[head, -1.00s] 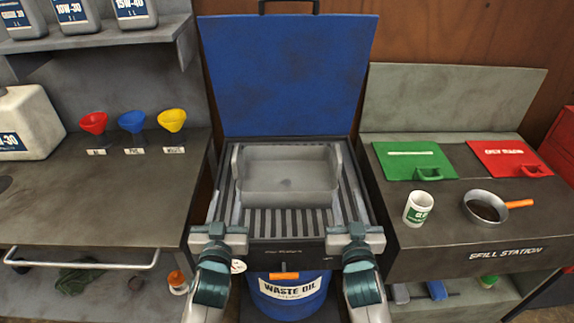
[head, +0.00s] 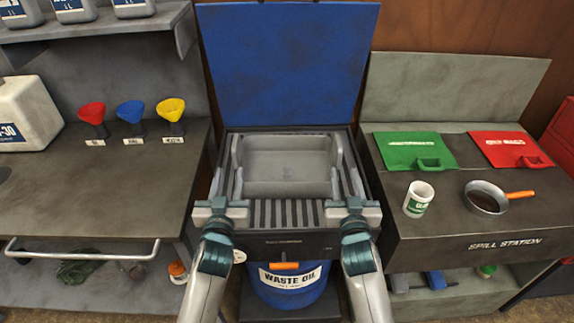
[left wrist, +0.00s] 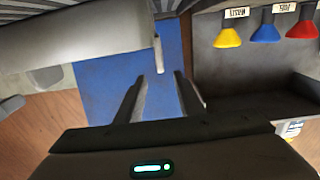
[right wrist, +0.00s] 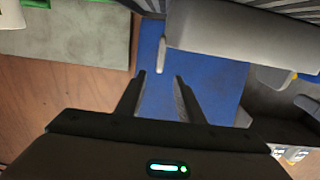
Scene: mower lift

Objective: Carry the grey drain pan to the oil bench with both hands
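The grey drain pan (head: 287,170) sits upright on the slatted top of the oil bench (head: 287,246), under its raised blue lid (head: 285,65). My left gripper (head: 221,204) is at the pan's near left side and my right gripper (head: 352,204) at its near right side. In the left wrist view, the open fingers (left wrist: 159,80) point at a thin grey bar end beside the pan (left wrist: 75,40). In the right wrist view, the open fingers (right wrist: 160,80) face a similar bar end beside the pan (right wrist: 235,35). I cannot tell whether the bars lie between the fingertips.
A workbench (head: 90,195) with red, blue and yellow funnels (head: 171,110) stands left. A blue waste oil drum (head: 290,290) stands below the bench.

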